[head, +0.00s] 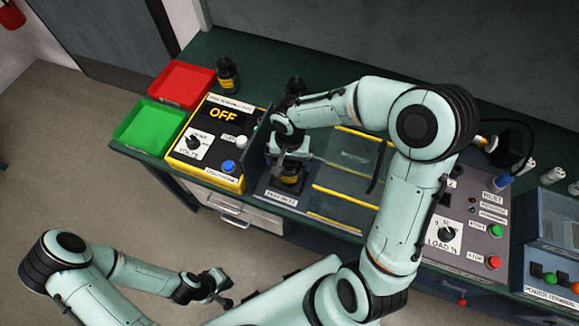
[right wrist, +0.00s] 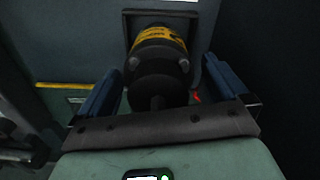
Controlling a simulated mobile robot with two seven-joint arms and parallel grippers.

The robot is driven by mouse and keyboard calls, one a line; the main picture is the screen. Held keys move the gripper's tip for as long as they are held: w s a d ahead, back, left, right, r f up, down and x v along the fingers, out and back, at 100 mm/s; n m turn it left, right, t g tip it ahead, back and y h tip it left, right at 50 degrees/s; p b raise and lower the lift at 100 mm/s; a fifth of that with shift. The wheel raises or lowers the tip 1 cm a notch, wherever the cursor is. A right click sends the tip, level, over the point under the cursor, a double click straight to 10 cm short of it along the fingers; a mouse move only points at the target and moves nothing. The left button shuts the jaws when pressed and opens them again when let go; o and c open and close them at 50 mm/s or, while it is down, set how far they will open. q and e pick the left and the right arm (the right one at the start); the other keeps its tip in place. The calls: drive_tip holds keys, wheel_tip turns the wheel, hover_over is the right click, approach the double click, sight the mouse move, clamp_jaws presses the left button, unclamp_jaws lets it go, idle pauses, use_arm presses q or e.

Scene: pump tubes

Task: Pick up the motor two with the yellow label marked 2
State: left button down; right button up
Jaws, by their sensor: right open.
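A black motor with a yellow label (head: 291,180) stands upright in the dark bay at the left end of the fixture. It also shows in the right wrist view (right wrist: 158,72); the number on its label cannot be read. My right gripper (head: 290,160) is over this motor, open, with one blue finger on each side of it and visible gaps between. A second black motor with a yellow label (head: 227,76) stands at the back of the bench, its number also unreadable. My left gripper (head: 222,286) is low in front of the bench, away from both motors; its jaws are too small to judge.
A red tray (head: 181,84) and a green tray (head: 150,127) sit at the bench's left end, beside a yellow-edged control box reading OFF (head: 212,140). A grey load panel (head: 466,225) stands on the right. The fixture's middle is partly hidden by my right arm.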

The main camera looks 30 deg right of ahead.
drive_tip(key=shift+s+f, duration=0.15)
clamp_jaws()
